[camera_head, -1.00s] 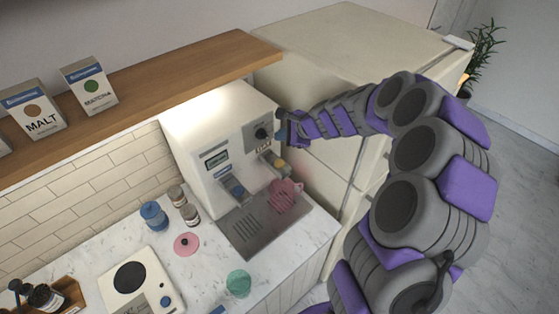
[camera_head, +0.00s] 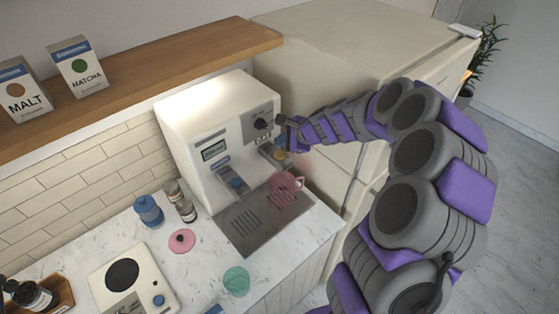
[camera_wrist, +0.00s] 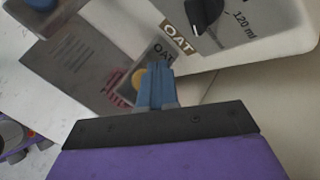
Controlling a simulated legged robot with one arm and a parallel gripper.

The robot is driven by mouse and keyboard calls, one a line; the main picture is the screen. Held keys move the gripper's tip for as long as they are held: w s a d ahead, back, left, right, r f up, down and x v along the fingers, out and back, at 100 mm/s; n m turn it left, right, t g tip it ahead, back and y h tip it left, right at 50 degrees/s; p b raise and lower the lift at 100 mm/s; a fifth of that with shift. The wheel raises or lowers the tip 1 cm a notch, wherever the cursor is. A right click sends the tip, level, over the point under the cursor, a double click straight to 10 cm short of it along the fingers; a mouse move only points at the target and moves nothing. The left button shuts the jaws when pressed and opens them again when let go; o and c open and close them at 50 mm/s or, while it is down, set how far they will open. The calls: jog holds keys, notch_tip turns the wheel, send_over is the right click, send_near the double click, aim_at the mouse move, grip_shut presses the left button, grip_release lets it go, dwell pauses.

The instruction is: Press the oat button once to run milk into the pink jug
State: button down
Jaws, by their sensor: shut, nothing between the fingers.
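The white coffee machine (camera_head: 205,135) stands on the counter with a dark knob (camera_head: 263,124) at its upper right. The oat button is a yellow disc (camera_wrist: 139,78) beside an OAT label in the wrist view; it also shows small in the head view (camera_head: 281,154). The pink jug (camera_head: 284,188) stands on the grey drip tray (camera_head: 236,234) below it; its contents cannot be made out. My gripper (camera_wrist: 156,72) is shut and empty, its blue fingertips beside the yellow button and partly overlapping it. Whether they touch it cannot be told.
A beige fridge (camera_head: 330,50) stands close to the right of the machine. A teal cup (camera_head: 236,280), pink lid (camera_head: 182,241), blue jar (camera_head: 148,210) and white scale (camera_head: 105,275) are on the counter. A wooden shelf (camera_head: 180,60) runs above at the left.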

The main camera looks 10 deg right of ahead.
aim_at(282, 156)
jog(key=shift+f+b, duration=0.35)
jog(key=shift+f, duration=0.85)
jog(key=shift+f, duration=0.1)
dwell(1.0)
jog(key=shift+f, duration=0.25)
jog(key=shift+f, duration=0.5)
dwell(0.8)
dwell(0.3)
jog(key=shift+r+p, duration=0.6)
jog(key=shift+r, duration=0.35)
notch_tip(282, 156, up, 5)
jog(key=p, duration=0.4)
